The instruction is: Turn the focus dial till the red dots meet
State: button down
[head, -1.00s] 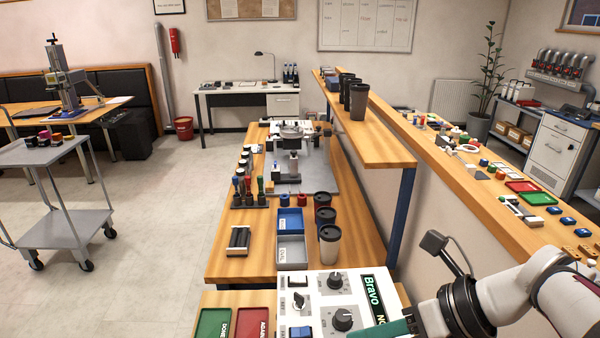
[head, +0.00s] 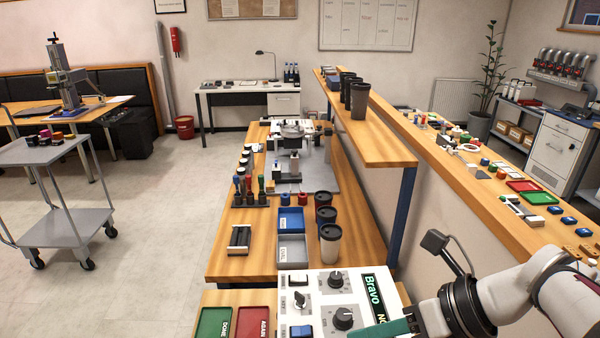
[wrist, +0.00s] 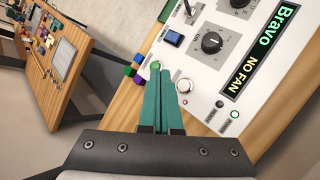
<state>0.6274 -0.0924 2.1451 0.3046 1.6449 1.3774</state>
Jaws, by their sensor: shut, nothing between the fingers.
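A white control box (head: 316,292) stands at the front of the bench in the head view. It carries two black dials, an upper one (head: 335,279) and a lower one (head: 343,318). I cannot read which is the focus dial. My gripper (wrist: 162,70) has teal fingers, shut and empty, over the box's edge and apart from the dial. Its fingers show at the bottom of the head view (head: 393,328). I see no red dots on the distant marking machine (head: 291,140).
The box's display (wrist: 264,50) reads "Bravo" and "NO FAN". A green tray (head: 213,322) and a red tray (head: 252,322) lie left of the box. Lidded cups (head: 330,245) and a blue bin (head: 291,220) stand behind it. A raised shelf (head: 385,148) runs along the right.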

aim_at(344, 314)
dwell(0.4)
